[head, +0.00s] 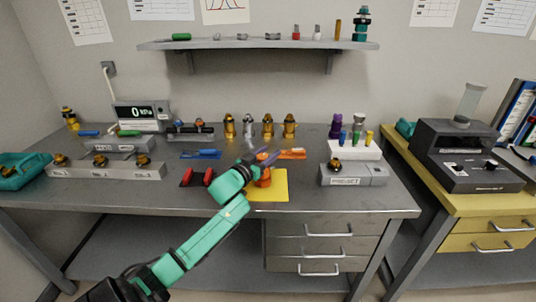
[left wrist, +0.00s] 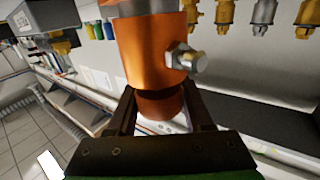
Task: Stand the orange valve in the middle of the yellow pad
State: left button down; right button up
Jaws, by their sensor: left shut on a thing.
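My left gripper (head: 262,167) is shut on the orange valve (head: 264,179), over the far left part of the yellow pad (head: 272,191). In the left wrist view the orange valve (left wrist: 152,50) fills the middle, its body between the two dark fingers (left wrist: 160,108), with a metal bolt on its side. The valve looks roughly upright. My arm and gripper hide part of the valve in the head view. I cannot tell whether its base touches the pad. My right gripper is not in view.
Left of the pad is a dark holder with red parts (head: 197,178). Behind are a blue tool (head: 201,154), an orange tool (head: 292,154) and several metal valves (head: 268,126). A grey labelled block (head: 352,175) stands at right. The bench between pad and block is clear.

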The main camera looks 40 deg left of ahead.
pick_arm(q)
jog(key=shift+c, duration=1.5)
grip_release()
jog(key=shift+s+r, duration=0.1)
jog(key=shift+s, duration=0.05)
jog(key=s, duration=1.1)
jog(key=shift+s+d, duration=0.4)
jog(key=shift+d, duration=0.05)
